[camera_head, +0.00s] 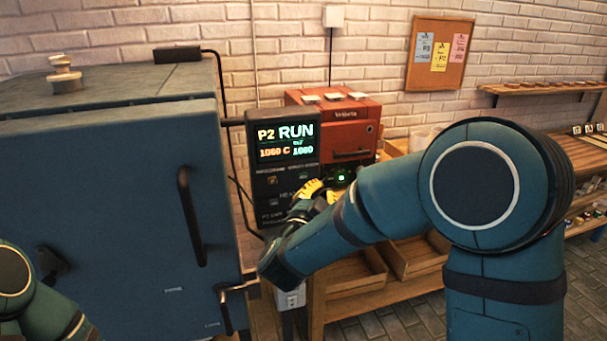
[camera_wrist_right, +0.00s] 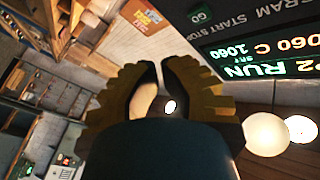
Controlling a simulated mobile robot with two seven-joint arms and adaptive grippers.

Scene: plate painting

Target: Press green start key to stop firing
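The dark controller (camera_head: 283,150) beside the big blue kiln (camera_head: 110,210) shows P2 RUN and 1060 C in lit letters. Its face shows upside down at the upper right of the right wrist view. There, the green GO key (camera_wrist_right: 199,15) sits by the START STOP label, apart from my fingers. My right gripper (camera_head: 318,190) is just in front of the controller's lower right. In the wrist view its fingertips (camera_wrist_right: 160,64) are drawn together, holding nothing visible. My left arm shows at lower left, its gripper out of view.
A small red kiln (camera_head: 335,118) with a green-lit panel (camera_head: 341,178) stands right behind the controller. Wooden trays (camera_head: 350,280) lie below my right arm.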

